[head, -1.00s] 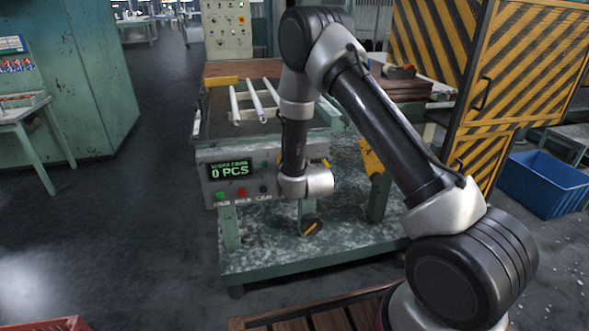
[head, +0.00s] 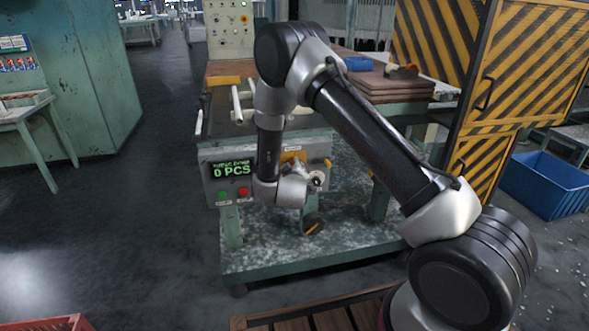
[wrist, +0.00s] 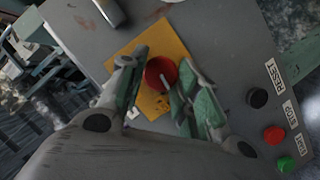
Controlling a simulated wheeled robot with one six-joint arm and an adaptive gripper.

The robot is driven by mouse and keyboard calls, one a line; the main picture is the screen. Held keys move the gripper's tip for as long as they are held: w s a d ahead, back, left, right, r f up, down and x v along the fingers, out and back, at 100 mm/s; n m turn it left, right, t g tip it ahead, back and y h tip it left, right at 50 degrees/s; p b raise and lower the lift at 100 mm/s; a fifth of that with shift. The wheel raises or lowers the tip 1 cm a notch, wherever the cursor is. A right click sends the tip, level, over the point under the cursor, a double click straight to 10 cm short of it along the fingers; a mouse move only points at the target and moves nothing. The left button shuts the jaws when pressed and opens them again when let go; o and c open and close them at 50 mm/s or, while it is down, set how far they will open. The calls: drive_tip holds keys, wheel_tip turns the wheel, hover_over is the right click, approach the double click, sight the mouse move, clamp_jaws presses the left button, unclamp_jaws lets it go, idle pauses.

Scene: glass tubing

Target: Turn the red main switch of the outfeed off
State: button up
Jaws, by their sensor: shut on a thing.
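The red main switch (wrist: 161,73) is a round red knob with a pale pointer bar on a yellow plate (wrist: 178,42). In the wrist view my gripper (wrist: 160,88) has one finger on each side of the knob and is shut on it. The pointer bar runs slantwise in that view. In the head view part of the yellow plate (head: 292,157) shows on the grey control box (head: 211,187) of the outfeed. My arm hides the knob there.
The box also carries a green START button (wrist: 285,164), a red STOP button (wrist: 273,135) and a black RESET button (wrist: 257,98). Its display (head: 233,170) reads 0 PCS. A metal cylinder (wrist: 110,12) stands out beside the yellow plate. A striped yellow-black guard (head: 480,80) stands right.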

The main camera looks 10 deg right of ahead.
drive_tip(key=shift+n+h, duration=0.3)
drive_tip(key=shift+n, duration=0.2)
drive_tip(key=o, duration=1)
drive_tip(key=shift+o, duration=0.2)
drive_tip(key=shift+a, duration=0.1)
drive_tip(key=v, duration=1.2)
drive_tip(key=shift+f, duration=0.1)
